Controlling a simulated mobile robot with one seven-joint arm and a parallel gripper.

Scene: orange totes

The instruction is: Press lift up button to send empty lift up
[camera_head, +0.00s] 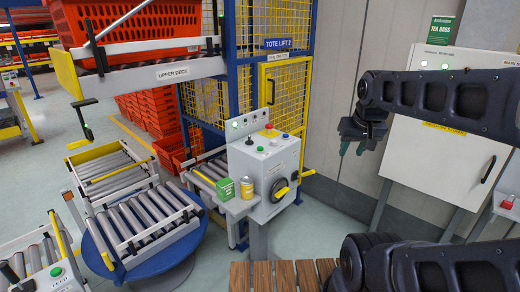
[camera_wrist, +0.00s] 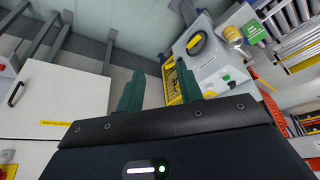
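The grey control box (camera_head: 268,165) stands in front of the lift, and its sloped top carries a red button (camera_head: 269,127), a green button (camera_head: 249,141), a blue one (camera_head: 285,135) and a pale one; their labels are too small to read. The lift (camera_head: 243,60), signed "TOTE LIFT 2", has a blue frame and yellow mesh. Its lower rollers (camera_head: 208,171) show partly behind the box, with no tote visible on them. My gripper (camera_head: 352,149) is right of the box, apart from it. In the wrist view my gripper (camera_wrist: 160,82) has its green fingers apart and empty; the box (camera_wrist: 221,70) lies beyond, right.
A green carton (camera_head: 247,188) and a yellow can (camera_head: 275,190) stand by the box's front. A rotary switch (camera_head: 282,189) is on its face. An orange tote (camera_head: 135,22) sits on the upper deck. A white cabinet (camera_head: 440,120) stands right; a wooden slatted surface (camera_head: 285,275) is below.

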